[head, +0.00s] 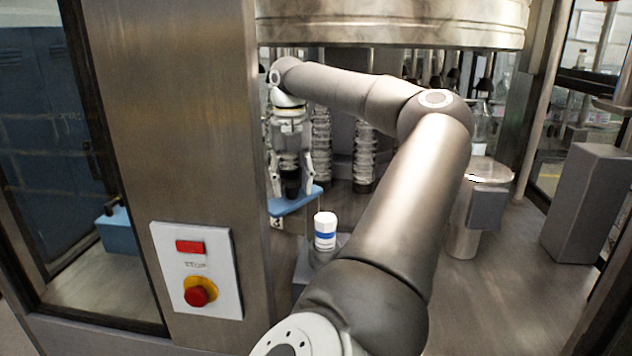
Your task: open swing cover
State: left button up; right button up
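My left gripper (291,187) is inside the machine opening, behind the steel post, pointing down. Its two fingers are spread apart, with a dark part showing between them. A flat blue piece (292,203) lies just below the fingertips; I cannot tell whether they touch it. I cannot pick out the swing cover for certain, nor tell whether the blue piece belongs to it. My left forearm hides much of the machine's middle. My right gripper is not in view.
A wide steel post (185,110) carries a panel with a red stop button (196,296). A white bottle with a blue band (325,232) stands below the gripper. Steel columns and a grey box (587,205) stand at right. A round steel drum (400,22) hangs overhead.

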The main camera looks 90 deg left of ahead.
aim_at(292, 186)
pick_arm(q)
notch_tip(292, 186, up, 12)
dwell(0.7)
dwell(0.5)
